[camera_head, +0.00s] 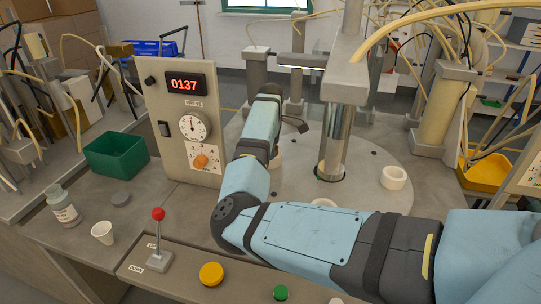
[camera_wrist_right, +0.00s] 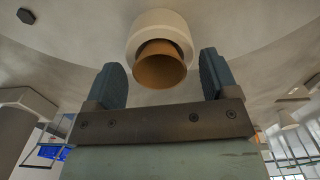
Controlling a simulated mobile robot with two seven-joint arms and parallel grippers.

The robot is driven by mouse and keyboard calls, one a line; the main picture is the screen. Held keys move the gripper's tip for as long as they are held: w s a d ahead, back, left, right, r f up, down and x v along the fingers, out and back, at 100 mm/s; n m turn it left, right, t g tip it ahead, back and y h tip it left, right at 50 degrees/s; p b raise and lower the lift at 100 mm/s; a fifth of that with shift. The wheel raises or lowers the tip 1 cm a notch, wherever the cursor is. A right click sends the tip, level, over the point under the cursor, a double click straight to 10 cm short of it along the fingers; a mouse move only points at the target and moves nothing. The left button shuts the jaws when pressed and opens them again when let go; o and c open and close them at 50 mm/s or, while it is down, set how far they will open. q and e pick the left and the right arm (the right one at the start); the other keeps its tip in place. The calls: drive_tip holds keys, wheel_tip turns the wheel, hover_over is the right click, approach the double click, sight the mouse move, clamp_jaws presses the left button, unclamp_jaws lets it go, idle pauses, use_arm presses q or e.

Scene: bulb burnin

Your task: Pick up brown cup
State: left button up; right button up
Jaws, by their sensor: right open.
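The brown cup (camera_wrist_right: 160,66) shows in the right wrist view, seated in a thick white ring (camera_wrist_right: 150,22) on the grey round plate. My right gripper (camera_wrist_right: 160,74) is open, with one dark finger on each side of the cup. A gap shows between each finger and the cup, and nothing is held. In the head view my right arm reaches from the right over the round plate. Its forearm and wrist hide the cup and the fingertips there. My left gripper is not in view.
The round plate (camera_head: 376,200) carries more white rings, one at the right (camera_head: 393,178). A metal column (camera_head: 335,140) stands close to my right wrist. A panel reading 0137 (camera_head: 185,120) stands at the left. A red-knobbed lever (camera_head: 158,235) and white cup (camera_head: 103,232) are nearer.

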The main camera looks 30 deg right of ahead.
drive_tip(key=shift+c, duration=0.5)
drive_tip(key=c, duration=0.9)
drive_tip(key=shift+r, duration=0.1)
